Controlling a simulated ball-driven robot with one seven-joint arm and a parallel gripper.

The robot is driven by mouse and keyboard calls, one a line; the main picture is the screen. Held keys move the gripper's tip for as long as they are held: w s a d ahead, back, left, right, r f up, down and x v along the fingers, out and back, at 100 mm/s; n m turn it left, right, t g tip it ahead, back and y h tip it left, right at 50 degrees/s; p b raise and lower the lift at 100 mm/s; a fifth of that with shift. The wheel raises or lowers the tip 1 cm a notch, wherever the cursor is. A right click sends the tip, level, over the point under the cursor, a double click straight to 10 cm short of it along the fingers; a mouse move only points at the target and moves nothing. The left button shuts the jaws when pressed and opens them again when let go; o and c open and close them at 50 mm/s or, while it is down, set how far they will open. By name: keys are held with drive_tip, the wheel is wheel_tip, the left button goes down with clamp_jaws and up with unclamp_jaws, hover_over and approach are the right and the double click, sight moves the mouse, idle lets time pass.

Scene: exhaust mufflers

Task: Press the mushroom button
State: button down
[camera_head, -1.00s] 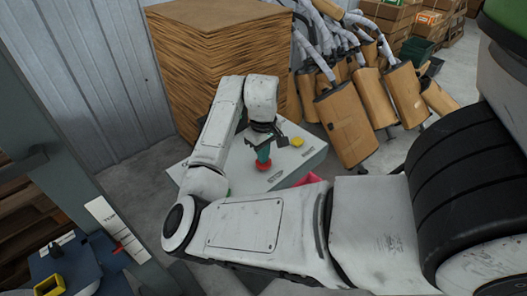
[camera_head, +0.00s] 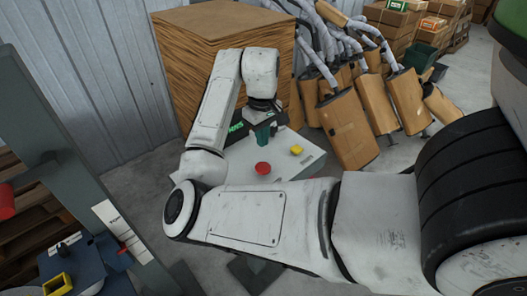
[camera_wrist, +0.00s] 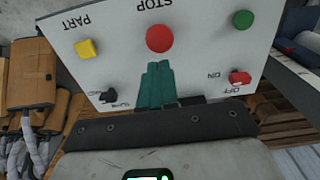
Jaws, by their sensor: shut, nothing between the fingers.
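The red mushroom button (camera_head: 262,168) sits on the pale top of a control box (camera_head: 315,160). In the wrist view the red button (camera_wrist: 160,38) is a round cap below the word STOP on the white panel (camera_wrist: 115,45). My gripper (camera_head: 262,136) has green fingers, closed together and empty. In the head view it is above the button in the picture, with a visible gap. In the wrist view the fingertips (camera_wrist: 158,66) point toward the button and appear just short of its edge. I cannot tell whether the button is pushed in.
The panel also has a yellow button (camera_wrist: 86,49), a green button (camera_wrist: 243,20), a red switch (camera_wrist: 239,77) and a black knob (camera_wrist: 107,96). Behind stands a stacked cardboard block (camera_head: 225,30). Wrapped mufflers (camera_head: 348,128) lean at right. A grey frame (camera_head: 75,150) stands at left.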

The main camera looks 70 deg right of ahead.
wheel_tip(320, 180, up, 4)
drive_tip(key=shift+f, duration=0.1)
idle(0.8)
